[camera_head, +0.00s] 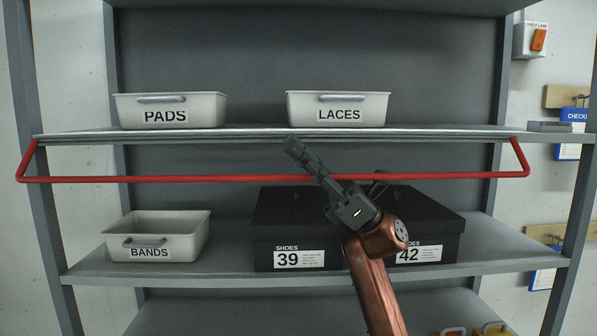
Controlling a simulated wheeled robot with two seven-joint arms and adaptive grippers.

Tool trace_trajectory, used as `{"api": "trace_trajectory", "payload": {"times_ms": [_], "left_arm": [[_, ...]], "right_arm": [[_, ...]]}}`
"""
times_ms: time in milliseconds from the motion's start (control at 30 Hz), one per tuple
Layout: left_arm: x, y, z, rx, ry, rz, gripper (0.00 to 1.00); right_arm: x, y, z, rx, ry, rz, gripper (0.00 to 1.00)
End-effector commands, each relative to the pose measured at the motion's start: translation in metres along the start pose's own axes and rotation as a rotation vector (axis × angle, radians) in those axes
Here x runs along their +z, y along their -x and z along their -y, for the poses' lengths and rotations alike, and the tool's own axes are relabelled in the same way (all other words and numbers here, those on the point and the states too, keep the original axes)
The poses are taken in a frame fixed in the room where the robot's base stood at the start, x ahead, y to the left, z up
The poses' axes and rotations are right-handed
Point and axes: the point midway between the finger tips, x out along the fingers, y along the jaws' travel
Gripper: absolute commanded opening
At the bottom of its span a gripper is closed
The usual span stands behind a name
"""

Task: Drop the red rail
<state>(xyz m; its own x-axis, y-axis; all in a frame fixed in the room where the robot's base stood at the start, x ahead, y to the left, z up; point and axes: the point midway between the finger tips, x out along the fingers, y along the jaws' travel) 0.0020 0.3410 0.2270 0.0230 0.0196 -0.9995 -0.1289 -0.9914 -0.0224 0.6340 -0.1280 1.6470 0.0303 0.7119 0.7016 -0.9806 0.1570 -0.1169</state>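The red rail (220,180) is a long thin bar that spans the shelf unit, with a short slanted arm at each end. Its end arms meet the unit near the upper shelf's ends, and the bar shows just below that shelf's front edge. My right gripper (297,150) reaches up and left across the middle of the rail, its finger end near the shelf edge. It covers a short part of the bar. I cannot tell whether it touches the rail or whether its fingers are apart. My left gripper is not in view.
On the upper shelf (255,131) stand the PADS bin (196,109) and the LACES bin (371,108). Below are the open BANDS bin (185,240) and the dark shoe boxes 39 (266,245) and 42 (448,243), partly behind my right arm. An orange-switch box (538,40) hangs at right.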

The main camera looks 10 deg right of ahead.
Motion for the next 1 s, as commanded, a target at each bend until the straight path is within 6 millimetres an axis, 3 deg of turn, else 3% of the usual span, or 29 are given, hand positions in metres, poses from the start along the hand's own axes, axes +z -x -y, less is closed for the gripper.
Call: {"api": "trace_trajectory", "payload": {"times_ms": [200, 400, 767, 1000], "left_arm": [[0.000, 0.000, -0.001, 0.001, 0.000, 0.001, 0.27], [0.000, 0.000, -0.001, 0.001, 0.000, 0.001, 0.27], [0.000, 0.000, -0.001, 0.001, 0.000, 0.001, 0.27], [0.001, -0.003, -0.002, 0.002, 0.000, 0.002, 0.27]], "right_arm": [[0.029, -0.029, 0.004, 0.001, 0.000, 0.000, 0.27], [0.040, -0.039, 0.008, -0.003, -0.002, 0.000, 0.27], [0.041, -0.039, 0.009, -0.004, -0.003, 0.000, 0.27], [0.041, -0.025, 0.013, -0.007, -0.003, 0.001, 0.27]]}}
